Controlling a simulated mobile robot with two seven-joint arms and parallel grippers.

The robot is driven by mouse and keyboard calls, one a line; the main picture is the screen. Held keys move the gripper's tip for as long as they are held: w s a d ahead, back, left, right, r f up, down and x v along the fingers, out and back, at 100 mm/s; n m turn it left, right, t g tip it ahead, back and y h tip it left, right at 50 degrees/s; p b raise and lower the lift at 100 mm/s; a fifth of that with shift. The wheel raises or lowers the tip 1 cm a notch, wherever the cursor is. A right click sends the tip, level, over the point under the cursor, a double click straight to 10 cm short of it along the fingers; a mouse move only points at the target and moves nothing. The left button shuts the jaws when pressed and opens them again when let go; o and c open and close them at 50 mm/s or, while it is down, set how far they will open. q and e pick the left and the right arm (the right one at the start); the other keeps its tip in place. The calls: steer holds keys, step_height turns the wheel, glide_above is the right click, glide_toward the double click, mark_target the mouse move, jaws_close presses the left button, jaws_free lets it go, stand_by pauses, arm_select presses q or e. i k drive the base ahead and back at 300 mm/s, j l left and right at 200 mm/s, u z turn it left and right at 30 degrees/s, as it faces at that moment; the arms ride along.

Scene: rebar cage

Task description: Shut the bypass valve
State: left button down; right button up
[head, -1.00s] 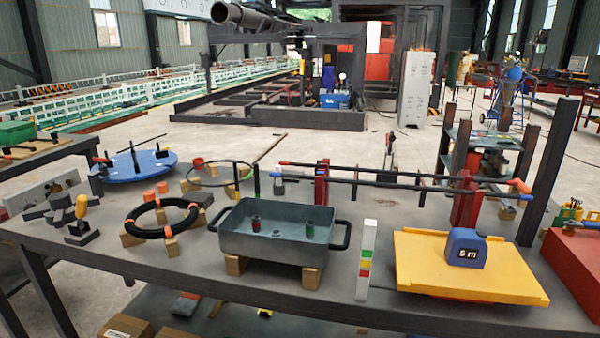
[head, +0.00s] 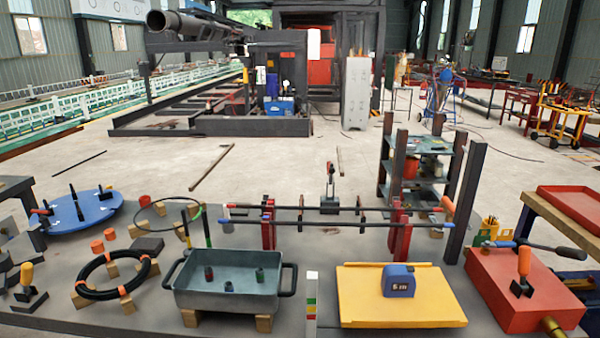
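No part in view carries a readable label naming it the bypass valve. A red box (head: 522,292) stands at the right. On its top is an upright orange-handled lever (head: 525,262) on a black base. A dark bar (head: 535,246) with a blue end lies across behind this lever. A brass fitting (head: 553,327) sticks out at the box's front, cut by the frame edge. Another orange-yellow handle (head: 27,274) stands upright on a dark base at the far left. Neither of my grippers is in view.
The grey table holds a grey tray (head: 225,295) on wooden blocks, a black ring (head: 108,275), a blue disc (head: 82,212) and a yellow board (head: 398,308) with a blue tape measure (head: 398,281). Two long bars (head: 335,223) rest on red stands behind. Open floor lies beyond.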

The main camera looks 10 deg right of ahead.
mark_target(499, 244)
steer(key=z, duration=1.1)
steer(key=l+u, duration=0.45)
steer(key=l, duration=0.45)
steer(key=l+u, duration=0.4)
steer(key=l, duration=0.55)
steer(key=k, duration=0.05)
